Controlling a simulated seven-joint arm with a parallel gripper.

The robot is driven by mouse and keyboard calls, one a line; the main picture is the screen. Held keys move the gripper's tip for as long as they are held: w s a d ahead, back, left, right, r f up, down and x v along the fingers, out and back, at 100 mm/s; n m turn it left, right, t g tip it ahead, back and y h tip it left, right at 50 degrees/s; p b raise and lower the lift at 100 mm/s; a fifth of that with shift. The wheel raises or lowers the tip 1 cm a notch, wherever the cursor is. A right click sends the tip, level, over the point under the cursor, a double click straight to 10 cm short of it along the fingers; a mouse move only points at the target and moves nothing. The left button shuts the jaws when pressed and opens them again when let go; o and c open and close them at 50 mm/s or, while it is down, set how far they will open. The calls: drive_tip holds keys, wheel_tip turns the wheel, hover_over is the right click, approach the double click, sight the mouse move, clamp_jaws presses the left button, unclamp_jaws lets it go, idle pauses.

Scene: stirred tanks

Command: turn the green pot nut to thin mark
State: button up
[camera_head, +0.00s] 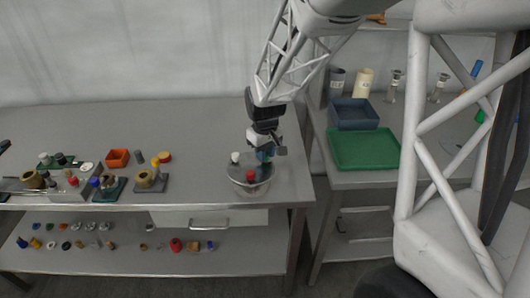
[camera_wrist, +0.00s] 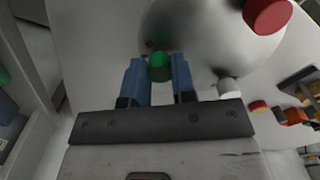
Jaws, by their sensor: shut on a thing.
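The pot (camera_head: 236,176) is a round metal vessel near the right end of the left bench; its domed top (camera_wrist: 200,38) fills the upper middle of the wrist view. The green nut (camera_wrist: 160,66) sits low on the dome between the two blue fingers of my gripper (camera_wrist: 158,72), which is shut on it. In the head view my gripper (camera_head: 265,154) is over the pot's far right side and hides the green nut. A red nut (camera_wrist: 267,15) and a white nut (camera_wrist: 228,87) stand elsewhere on the pot. I cannot make out a thin mark.
Other pots and an orange box (camera_head: 118,158) stand on the bench to the left. A lower shelf (camera_head: 130,262) holds several small knobs. A green tray (camera_head: 363,149) and a blue-grey bin (camera_head: 354,114) are on the right table. The bench's back middle is clear.

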drive_tip(key=shift+m, duration=0.3)
drive_tip(key=m, duration=0.4)
drive_tip(key=shift+r, duration=0.1)
drive_tip(key=m, duration=0.5)
idle(0.5)
drive_tip(key=o, duration=0.9)
drive_tip(key=shift+r, duration=3.85)
